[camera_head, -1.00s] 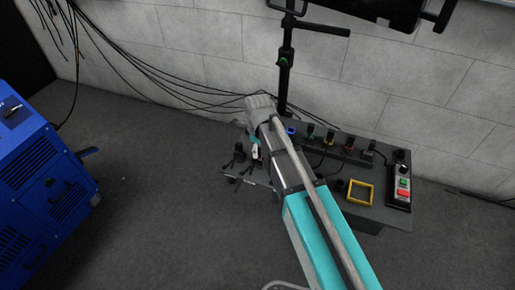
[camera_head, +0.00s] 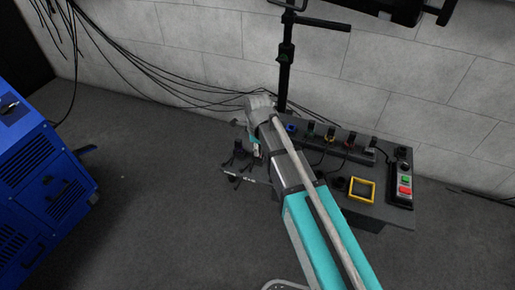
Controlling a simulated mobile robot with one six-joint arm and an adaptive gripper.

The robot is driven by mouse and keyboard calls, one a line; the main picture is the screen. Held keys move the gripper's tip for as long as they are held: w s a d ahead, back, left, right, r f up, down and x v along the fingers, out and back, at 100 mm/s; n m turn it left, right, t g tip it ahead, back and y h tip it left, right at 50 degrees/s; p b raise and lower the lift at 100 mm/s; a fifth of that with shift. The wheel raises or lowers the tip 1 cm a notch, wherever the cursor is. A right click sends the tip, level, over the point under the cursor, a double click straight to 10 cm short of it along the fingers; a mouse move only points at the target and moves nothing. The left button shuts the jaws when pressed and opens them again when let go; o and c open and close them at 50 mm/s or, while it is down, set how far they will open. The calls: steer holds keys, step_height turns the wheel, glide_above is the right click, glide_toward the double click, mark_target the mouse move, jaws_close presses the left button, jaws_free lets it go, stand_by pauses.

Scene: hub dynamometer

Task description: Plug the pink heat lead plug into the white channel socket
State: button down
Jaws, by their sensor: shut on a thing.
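My gripper (camera_head: 256,143) is at the far end of my teal and grey arm, above the left part of the dark console. My wrist hides most of its fingers. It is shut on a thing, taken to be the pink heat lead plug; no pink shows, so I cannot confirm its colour. The white channel socket is probably the pale-marked one (camera_head: 370,150) at the right end of the row along the console's back edge. It stands well to the right of my gripper and looks empty, though it is too small to be sure.
Blue (camera_head: 291,128), green (camera_head: 310,133) and other coloured sockets line the console's back. Dark plugs (camera_head: 238,151) stand on a small rack at its left. A yellow frame (camera_head: 361,190) and a button box (camera_head: 404,182) lie right. A black post (camera_head: 285,75) rises behind.

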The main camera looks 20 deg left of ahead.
steer(key=shift+r, duration=0.1)
stand_by(0.3)
steer(key=shift+r+p, duration=3.45)
steer(key=shift+p, duration=0.1)
steer(key=shift+w, duration=0.15)
steer(key=w+d, duration=0.1)
steer(key=w, duration=1.4)
stand_by(1.8)
steer(key=shift+d, duration=0.1)
steer(key=shift+f, duration=0.15)
